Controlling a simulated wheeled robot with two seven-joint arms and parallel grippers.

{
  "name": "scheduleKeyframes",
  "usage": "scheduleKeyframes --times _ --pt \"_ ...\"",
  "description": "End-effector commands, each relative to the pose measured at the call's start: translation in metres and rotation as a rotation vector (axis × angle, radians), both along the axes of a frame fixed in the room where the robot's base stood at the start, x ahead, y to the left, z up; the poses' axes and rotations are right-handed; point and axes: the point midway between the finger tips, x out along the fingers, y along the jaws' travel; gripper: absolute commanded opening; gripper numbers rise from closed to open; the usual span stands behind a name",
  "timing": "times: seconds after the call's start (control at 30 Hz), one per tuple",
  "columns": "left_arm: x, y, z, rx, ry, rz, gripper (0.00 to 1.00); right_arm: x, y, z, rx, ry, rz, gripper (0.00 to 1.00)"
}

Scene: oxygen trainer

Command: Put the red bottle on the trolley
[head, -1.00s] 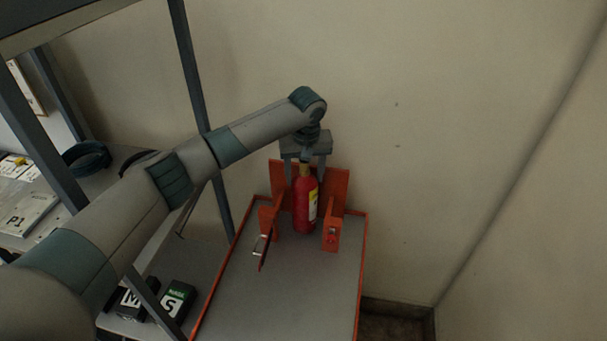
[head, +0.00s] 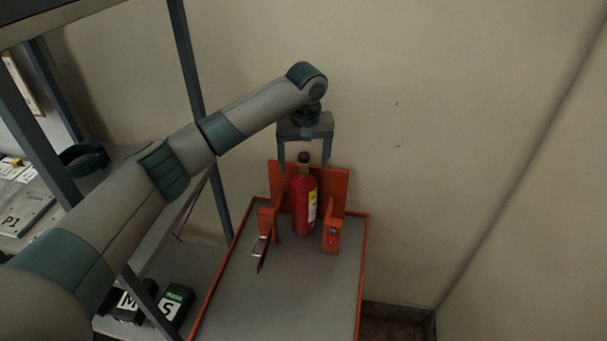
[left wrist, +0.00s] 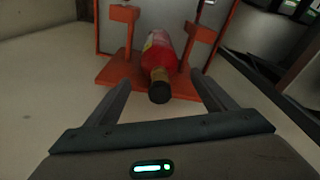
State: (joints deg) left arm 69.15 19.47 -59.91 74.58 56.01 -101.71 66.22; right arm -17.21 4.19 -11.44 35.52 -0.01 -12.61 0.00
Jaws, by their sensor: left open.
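The red bottle (head: 304,207) stands upright on the trolley (head: 278,290), inside an orange bracket (head: 338,188) at the trolley's back end. It has a yellow and white label and a dark neck and cap. My left gripper (head: 304,168) is open above the bottle, its fingers apart on either side of the cap and pointing down. In the left wrist view the bottle (left wrist: 160,58) shows cap first between the open fingers (left wrist: 163,88), with clear gaps on both sides. My right gripper is not in view.
A shelf rack with a dark post (head: 190,75) stands left of the trolley. Black boxes marked M and S (head: 173,303) lie on a low shelf. A dark coil (head: 85,156) lies higher up. A wall is close behind; the trolley's front is clear.

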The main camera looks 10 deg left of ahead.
Motion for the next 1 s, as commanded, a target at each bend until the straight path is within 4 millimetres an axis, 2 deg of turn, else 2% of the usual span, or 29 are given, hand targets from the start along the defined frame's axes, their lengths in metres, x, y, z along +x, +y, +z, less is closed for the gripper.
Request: scheduleKeyframes --times 0.2,0.4,0.6,1.0 --pt "-0.005 -0.003 0.036 -0.002 -0.002 -0.001 0.77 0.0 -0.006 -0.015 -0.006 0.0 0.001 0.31" --pt "-0.008 -0.004 0.058 -0.001 0.0 0.0 0.77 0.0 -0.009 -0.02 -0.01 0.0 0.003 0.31" --pt "-0.01 -0.004 0.065 -0.001 0.001 0.0 0.77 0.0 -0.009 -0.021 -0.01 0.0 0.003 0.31" --pt "-0.01 -0.004 0.065 0.0 0.001 0.0 0.77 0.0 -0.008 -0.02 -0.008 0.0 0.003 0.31"
